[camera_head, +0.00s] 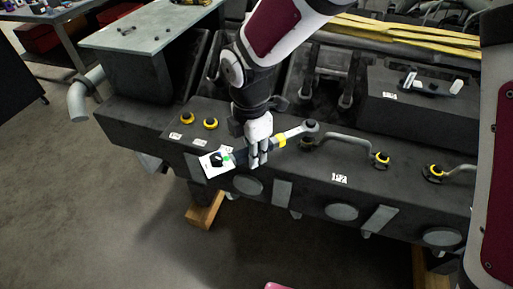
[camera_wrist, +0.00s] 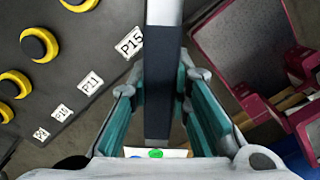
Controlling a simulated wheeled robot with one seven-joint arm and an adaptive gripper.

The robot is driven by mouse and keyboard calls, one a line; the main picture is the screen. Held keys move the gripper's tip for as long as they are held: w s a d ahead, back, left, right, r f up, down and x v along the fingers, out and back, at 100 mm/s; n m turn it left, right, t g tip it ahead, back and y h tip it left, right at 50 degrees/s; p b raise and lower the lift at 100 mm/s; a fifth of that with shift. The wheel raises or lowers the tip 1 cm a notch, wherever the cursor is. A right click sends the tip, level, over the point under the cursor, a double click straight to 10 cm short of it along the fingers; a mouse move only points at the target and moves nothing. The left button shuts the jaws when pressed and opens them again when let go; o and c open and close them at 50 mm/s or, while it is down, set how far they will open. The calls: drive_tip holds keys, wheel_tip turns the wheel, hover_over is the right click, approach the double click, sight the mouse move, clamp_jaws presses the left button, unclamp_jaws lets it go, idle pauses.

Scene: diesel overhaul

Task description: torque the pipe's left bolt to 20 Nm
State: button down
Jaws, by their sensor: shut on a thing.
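My gripper (camera_head: 258,160) is shut on the handle of a torque wrench (camera_head: 293,134) with a yellow band. The wrench reaches right to its round head, which is beside or over the left end of a bent grey pipe (camera_head: 347,137). The pipe's left bolt is mostly hidden by the head, and I cannot tell whether the head is seated on it. The pipe's right bolt (camera_head: 381,159) has a yellow ring and is clear. In the wrist view the dark wrench handle (camera_wrist: 162,85) runs between the pads of my gripper (camera_wrist: 165,90).
A white card (camera_head: 208,170) with a black knob and a green dot is at the handle's end. Another pipe (camera_head: 460,169) is at the right. Open floor lies in front.

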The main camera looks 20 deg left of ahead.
drive_tip(key=shift+w+a, duration=0.3)
drive_tip(key=shift+a, duration=0.05)
drive_tip(key=shift+w, duration=0.1)
drive_tip(key=shift+w+a+r+m, duration=0.1)
drive_tip(key=shift+w+a+m, duration=0.2)
drive_tip(key=shift+m, duration=0.1)
drive_tip(key=shift+a, duration=0.1)
idle(0.3)
drive_tip(key=shift+w+a+m+b, duration=0.2)
drive_tip(key=shift+w+m+b, duration=0.1)
drive_tip(key=shift+w+b, duration=0.05)
drive_tip(key=shift+w, duration=0.1)
drive_tip(key=shift+w+a+m, duration=0.25)
drive_tip(key=shift+m, duration=0.05)
drive_tip(key=shift+w, duration=0.1)
idle(0.5)
drive_tip(key=shift+w+a+m, duration=0.2)
drive_tip(key=shift+w+m, duration=0.05)
drive_tip(key=shift+m, duration=0.15)
